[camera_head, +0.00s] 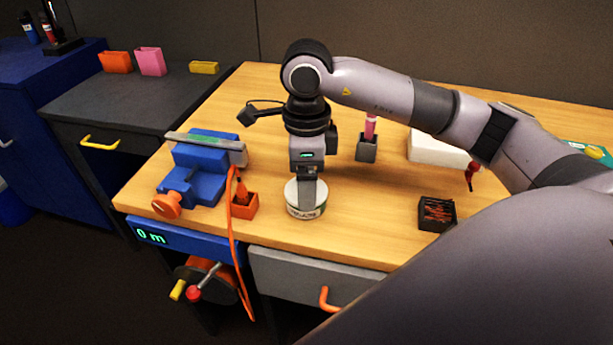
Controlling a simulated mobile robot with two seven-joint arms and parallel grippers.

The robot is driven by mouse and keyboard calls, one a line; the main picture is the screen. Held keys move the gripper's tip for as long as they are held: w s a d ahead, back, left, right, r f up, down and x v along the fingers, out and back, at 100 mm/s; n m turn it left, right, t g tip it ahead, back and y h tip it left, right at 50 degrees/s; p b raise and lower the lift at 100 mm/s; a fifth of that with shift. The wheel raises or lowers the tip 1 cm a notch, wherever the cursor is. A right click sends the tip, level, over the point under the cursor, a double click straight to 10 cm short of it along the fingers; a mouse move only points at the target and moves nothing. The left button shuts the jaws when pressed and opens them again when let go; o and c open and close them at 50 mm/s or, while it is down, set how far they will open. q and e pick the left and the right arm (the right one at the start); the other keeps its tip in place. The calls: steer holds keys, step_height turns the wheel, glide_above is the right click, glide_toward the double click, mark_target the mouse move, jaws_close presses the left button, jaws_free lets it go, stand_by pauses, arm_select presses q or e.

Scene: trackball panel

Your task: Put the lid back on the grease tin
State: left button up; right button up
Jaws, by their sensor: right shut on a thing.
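The grease tin (304,211), a short round white tin with dark lettering and some green, stands upright on the wooden bench near its front edge. My right gripper (309,200) points straight down at the top of the tin, its fingers shut on the lid. The gripper hides much of the tin's top. The lid does not show clearly apart from the tin, and I cannot tell whether it sits fully on the rim. My left gripper is not in view.
A blue vise (201,172) and a small orange box (244,207) stand left of the tin. A black tray (437,214) lies to the right. A grey holder (367,150) with a pink tool and a white block (437,150) stand behind. Bench around the tin's right is clear.

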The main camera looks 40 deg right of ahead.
steer(key=shift+f, duration=0.1)
stand_by(0.7)
steer(key=o, duration=1)
steer(key=shift+r+p, duration=2.2)
steer(key=shift+r, duration=1.4)
jaws_close()
